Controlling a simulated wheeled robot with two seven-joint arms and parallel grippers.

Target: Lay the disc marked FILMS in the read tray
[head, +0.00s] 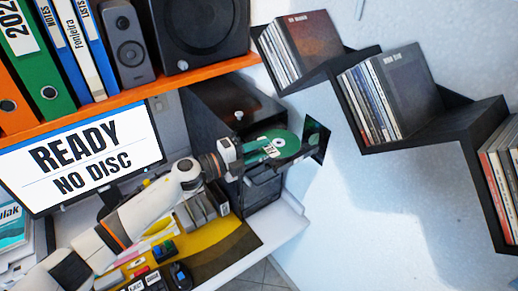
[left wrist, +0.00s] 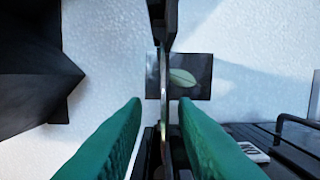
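My left gripper (head: 248,156) is at the disc's near left side. In the left wrist view its two green fingers (left wrist: 160,110) stand apart, with a thin dark edge between them and gaps on both sides. I cannot tell whether that edge is disc or tray. My right gripper is not in view.
A screen (head: 85,155) reads READY, NO DISC. Black stepped wall shelves (head: 440,127) hold disc cases at the right. An orange shelf (head: 190,76) carries binders and speakers. A dark square picture (head: 317,136) is just beyond the disc. The desk below is cluttered.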

